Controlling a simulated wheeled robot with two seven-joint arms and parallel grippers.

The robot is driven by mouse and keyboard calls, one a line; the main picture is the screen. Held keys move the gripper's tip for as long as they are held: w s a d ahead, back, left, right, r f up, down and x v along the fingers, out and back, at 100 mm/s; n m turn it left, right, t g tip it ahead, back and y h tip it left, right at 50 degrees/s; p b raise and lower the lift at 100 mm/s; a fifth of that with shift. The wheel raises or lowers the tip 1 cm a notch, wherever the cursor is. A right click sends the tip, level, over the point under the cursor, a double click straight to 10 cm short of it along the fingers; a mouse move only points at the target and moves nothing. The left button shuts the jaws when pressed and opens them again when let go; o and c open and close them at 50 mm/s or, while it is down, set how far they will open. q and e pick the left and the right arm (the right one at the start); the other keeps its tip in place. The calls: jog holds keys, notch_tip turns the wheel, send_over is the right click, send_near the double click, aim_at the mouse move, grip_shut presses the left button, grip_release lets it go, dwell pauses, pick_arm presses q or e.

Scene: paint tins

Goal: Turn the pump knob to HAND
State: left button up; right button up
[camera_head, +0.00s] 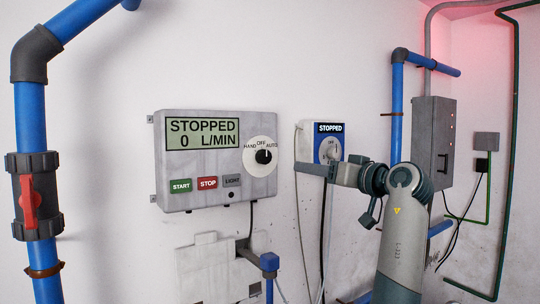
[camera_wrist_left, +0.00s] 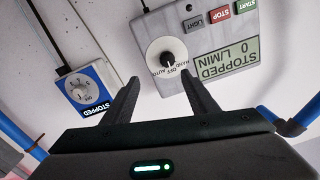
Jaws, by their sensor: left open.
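The pump panel (camera_head: 180,150) is a grey wall box whose display reads STOPPED, 0 L/MIN. Its black knob (camera_head: 263,156) sits on a white dial marked HAND, OFF and AUTO; the pointer looks to be near OFF, but is small. My left gripper (camera_wrist_left: 165,95) is open and empty. In the left wrist view the panel appears upside down, and the knob (camera_wrist_left: 167,58) shows beyond the gap between the fingers, apart from them. In the head view an arm of mine, its dark end (camera_head: 310,169) right of the dial, reaches in from the lower right.
A blue isolator box (camera_head: 328,142) with its own knob, also marked STOPPED, hangs right of the panel. START, STOP and LIGHT buttons (camera_head: 207,183) sit below the display. A blue pipe with a red valve (camera_head: 29,200) stands left. Cables hang below both boxes.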

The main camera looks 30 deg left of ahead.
pick_arm(q)
jog(key=shift+s+r+n+g, duration=0.3)
jog(key=shift+s+r, duration=0.2)
jog(key=shift+r, duration=0.4)
jog(key=shift+a, duration=0.15)
jog(key=p, duration=0.9)
send_near(267, 157)
jog(key=x, duration=0.8)
jog(key=shift+a+r, duration=0.1)
jog(key=shift+a, duration=0.1)
jog(key=c, duration=1.1)
